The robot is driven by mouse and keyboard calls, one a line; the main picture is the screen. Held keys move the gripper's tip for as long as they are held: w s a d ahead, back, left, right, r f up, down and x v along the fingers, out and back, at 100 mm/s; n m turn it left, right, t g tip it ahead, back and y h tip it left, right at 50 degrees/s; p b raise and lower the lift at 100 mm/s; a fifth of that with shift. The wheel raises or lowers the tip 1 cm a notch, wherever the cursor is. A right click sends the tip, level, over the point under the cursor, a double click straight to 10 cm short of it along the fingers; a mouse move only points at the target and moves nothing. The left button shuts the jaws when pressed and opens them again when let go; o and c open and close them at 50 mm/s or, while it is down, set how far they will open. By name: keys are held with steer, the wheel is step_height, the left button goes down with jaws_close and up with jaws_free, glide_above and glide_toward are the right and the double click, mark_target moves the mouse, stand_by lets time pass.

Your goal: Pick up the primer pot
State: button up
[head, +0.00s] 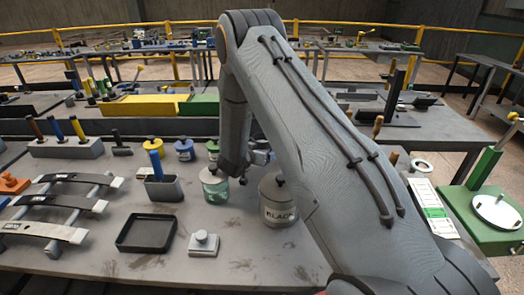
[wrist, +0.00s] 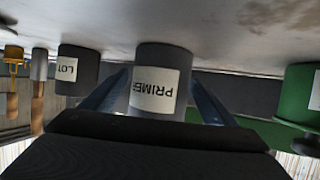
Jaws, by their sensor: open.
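The primer pot (wrist: 158,72) is a dark grey cylinder with a white label reading "PRIME" and a partly hidden last letter. It shows upside down in the middle of the wrist view. My gripper (wrist: 160,90) is open, with one finger on each side of the pot. I cannot tell whether either finger touches it. The near part of the pot is hidden by the gripper body. In the head view my gripper (head: 260,155) is partly hidden behind my arm, and I cannot make out the primer pot there.
A grey pot labelled "BLACK" (head: 278,208) and a pale green jar (head: 215,188) stand near my gripper. In the wrist view another grey pot (wrist: 78,72) and a green object (wrist: 298,92) flank the primer pot. A black tray (head: 147,233) and a small block (head: 204,243) lie in front.

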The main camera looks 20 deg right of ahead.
steer(key=c, duration=1.3)
steer(key=shift+c, duration=1.4)
steer(key=shift+w+r, duration=0.1)
steer(key=shift+r, duration=0.1)
